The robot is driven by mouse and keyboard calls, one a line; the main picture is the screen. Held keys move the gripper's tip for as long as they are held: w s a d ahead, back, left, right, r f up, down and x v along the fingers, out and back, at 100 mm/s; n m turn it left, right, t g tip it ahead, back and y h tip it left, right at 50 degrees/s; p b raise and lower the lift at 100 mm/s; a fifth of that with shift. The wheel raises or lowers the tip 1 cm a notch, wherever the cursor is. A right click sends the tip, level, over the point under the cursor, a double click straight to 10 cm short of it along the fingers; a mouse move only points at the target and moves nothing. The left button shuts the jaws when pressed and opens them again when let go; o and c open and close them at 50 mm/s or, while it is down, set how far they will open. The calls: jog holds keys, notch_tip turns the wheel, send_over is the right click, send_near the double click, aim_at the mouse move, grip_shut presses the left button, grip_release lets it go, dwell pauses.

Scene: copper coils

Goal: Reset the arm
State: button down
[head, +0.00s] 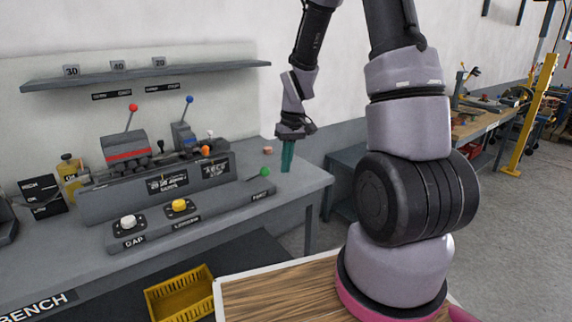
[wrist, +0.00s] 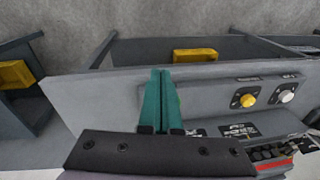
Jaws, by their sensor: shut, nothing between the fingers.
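My gripper (head: 288,156) hangs from my arm over the right end of the grey workbench (head: 50,248), its teal fingers pointing down. In the wrist view my gripper (wrist: 162,100) shows its two teal fingers side by side and touching, with nothing between them. The fingers look to be near the bench's right end; I cannot tell their exact height above it. My arm rises from its base at the right of the head view and bends over toward the bench.
A machine with a red-knobbed lever (head: 132,108) and a blue-knobbed lever (head: 188,99) stands on the bench. In front is a panel with a white knob (head: 128,222), a yellow knob (head: 179,205) and a green-knobbed lever (head: 264,171). A shelf (head: 150,75) hangs above; a yellow crate (head: 180,295) is below.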

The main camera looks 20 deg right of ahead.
jog(key=s+r+m+t, duration=0.3)
jog(key=s+r, duration=0.6)
jog(key=r, duration=0.5)
jog(key=s+r+m+t, duration=0.3)
jog(key=s+r, duration=0.6)
jog(key=r, duration=0.5)
jog(key=shift+d+r+t, duration=0.15)
jog(key=shift+d+t, duration=0.1)
jog(key=shift+t, duration=0.15)
jog(key=shift+w, duration=0.1)
